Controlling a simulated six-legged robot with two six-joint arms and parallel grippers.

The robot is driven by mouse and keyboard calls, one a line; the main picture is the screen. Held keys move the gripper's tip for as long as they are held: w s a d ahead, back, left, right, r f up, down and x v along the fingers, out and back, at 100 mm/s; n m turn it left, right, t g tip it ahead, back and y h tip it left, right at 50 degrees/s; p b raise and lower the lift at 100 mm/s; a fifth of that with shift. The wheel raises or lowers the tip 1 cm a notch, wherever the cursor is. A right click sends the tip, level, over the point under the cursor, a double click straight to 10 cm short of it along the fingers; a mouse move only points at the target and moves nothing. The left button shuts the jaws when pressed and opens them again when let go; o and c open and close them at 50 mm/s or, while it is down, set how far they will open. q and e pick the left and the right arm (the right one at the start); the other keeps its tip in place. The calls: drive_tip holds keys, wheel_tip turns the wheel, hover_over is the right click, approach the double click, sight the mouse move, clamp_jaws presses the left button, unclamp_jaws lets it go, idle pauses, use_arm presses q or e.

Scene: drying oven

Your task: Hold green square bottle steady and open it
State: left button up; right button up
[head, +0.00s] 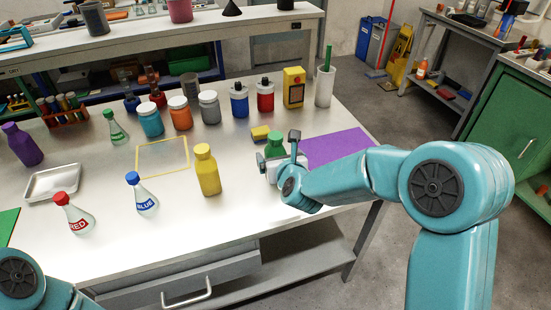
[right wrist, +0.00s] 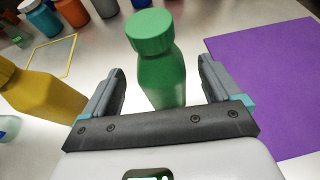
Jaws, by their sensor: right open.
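The green square bottle (right wrist: 161,75) stands upright on the table with its green cap (right wrist: 149,31) on. In the right wrist view it is between the two open fingers of my right gripper (right wrist: 160,88), with a gap on each side. In the head view only the top of the green bottle (head: 275,142) shows; my right gripper (head: 278,160) hides the rest. My left gripper is not in view; only part of my left arm shows at the bottom left corner.
A yellow bottle (head: 207,172) stands left of the green bottle, and it also shows in the right wrist view (right wrist: 45,98). A purple mat (head: 335,147) lies to the right. A yellow sponge-like block (head: 260,133) lies behind. Several jars stand farther back. Flasks with red (head: 75,213) and blue (head: 141,194) caps stand at the front left.

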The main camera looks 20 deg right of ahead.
drive_tip(key=x, duration=0.3)
drive_tip(key=shift+w+f, duration=0.15)
drive_tip(key=shift+c, duration=1.3)
drive_tip(key=c, duration=0.8)
